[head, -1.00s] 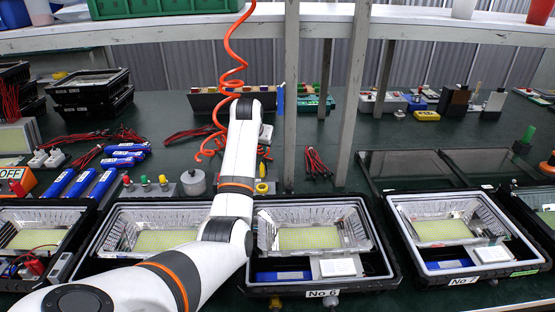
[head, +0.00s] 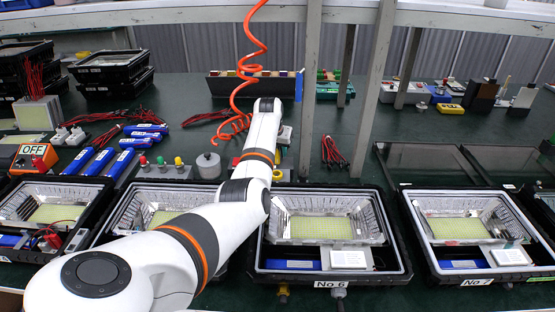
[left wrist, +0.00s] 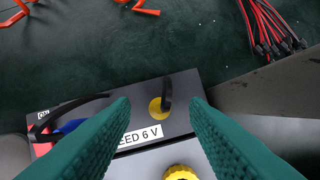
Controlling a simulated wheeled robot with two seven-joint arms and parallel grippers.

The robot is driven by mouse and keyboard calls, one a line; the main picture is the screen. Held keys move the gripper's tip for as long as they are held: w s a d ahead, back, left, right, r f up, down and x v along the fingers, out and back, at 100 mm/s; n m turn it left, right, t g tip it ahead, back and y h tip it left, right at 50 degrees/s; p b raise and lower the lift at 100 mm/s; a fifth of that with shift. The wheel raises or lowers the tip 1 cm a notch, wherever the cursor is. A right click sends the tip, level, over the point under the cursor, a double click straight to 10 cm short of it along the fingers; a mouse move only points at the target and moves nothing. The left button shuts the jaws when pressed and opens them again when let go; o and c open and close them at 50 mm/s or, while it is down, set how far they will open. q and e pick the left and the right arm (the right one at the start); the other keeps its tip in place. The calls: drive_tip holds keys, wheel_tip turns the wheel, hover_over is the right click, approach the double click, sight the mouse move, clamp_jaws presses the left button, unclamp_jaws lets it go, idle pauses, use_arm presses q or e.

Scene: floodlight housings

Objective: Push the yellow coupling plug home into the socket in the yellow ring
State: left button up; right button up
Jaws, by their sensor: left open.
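A yellow knurled round part (left wrist: 180,172), perhaps the coupling plug, shows at the bottom edge, cut off by the frame. My left gripper (left wrist: 161,104) is open. Its green fingers are on either side of the ring in the picture, with nothing visibly held. In the head view, my left arm hides much of this spot. My right gripper is not in view.
Red-black leads (left wrist: 272,28) lie beyond the panel. A grey post (left wrist: 270,95) stands close on the right. In the head view, an orange coiled hose (head: 247,65) hangs near my wrist. Housing No 6 (head: 330,275) lies in front of the arm.

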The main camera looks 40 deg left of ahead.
sight(277, 159)
use_arm(q)
drive_tip(key=shift+b+x, duration=0.35)
drive_tip(key=shift+x, duration=1.05)
clamp_jaws()
drive_tip(key=shift+r, duration=0.15)
